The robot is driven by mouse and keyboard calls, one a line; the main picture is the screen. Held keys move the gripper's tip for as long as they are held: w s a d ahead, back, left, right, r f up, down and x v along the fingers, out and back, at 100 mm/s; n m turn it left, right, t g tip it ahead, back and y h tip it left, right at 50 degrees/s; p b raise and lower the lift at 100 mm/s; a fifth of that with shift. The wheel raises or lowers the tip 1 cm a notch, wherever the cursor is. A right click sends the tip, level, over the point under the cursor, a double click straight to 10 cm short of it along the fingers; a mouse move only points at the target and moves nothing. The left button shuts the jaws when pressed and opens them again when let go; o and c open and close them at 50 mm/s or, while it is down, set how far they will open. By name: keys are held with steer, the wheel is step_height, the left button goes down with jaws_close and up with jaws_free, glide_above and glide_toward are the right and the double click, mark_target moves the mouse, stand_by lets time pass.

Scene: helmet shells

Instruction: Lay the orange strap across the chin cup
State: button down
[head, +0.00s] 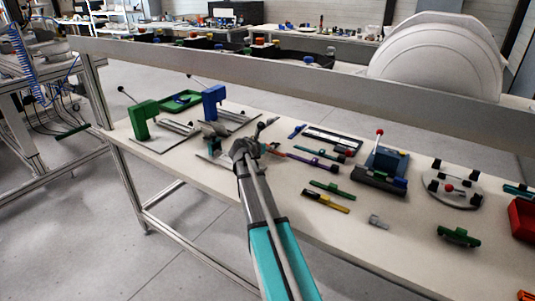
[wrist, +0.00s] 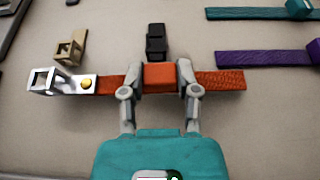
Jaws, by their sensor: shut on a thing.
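The orange strap (wrist: 219,82) lies left to right across the wrist view. It has a raised orange block at its middle and a bright metal buckle with a brass stud (wrist: 62,82) at its left end. My gripper (wrist: 161,76) is shut on that block, one finger on each side. I cannot tell whether the strap touches the table. In the head view my gripper (head: 245,152) is over the left-middle of the table and hides most of what it holds. I cannot make out a chin cup for certain.
A small black piece (wrist: 156,42) is just beyond the block, and a tan clip (wrist: 71,47) is beyond the buckle. Teal (wrist: 255,13) and purple (wrist: 262,58) straps lie at right. A green stand (head: 144,120) and a blue stand (head: 214,102) are on the table's left part.

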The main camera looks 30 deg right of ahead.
steer(key=shift+f+b, duration=0.35)
steer(key=shift+f, duration=0.35)
steer(key=shift+f, duration=0.1)
steer(key=shift+c, duration=1.7)
jaws_free()
steer(key=shift+r, duration=0.2)
steer(key=shift+s+a+r, duration=0.1)
steer(key=shift+a, duration=0.1)
steer(key=p+v, duration=0.4)
steer(key=v, duration=0.7)
steer(key=shift+s+a+p, duration=0.15)
steer(key=shift+a+p, duration=0.1)
steer(key=shift+p, duration=0.1)
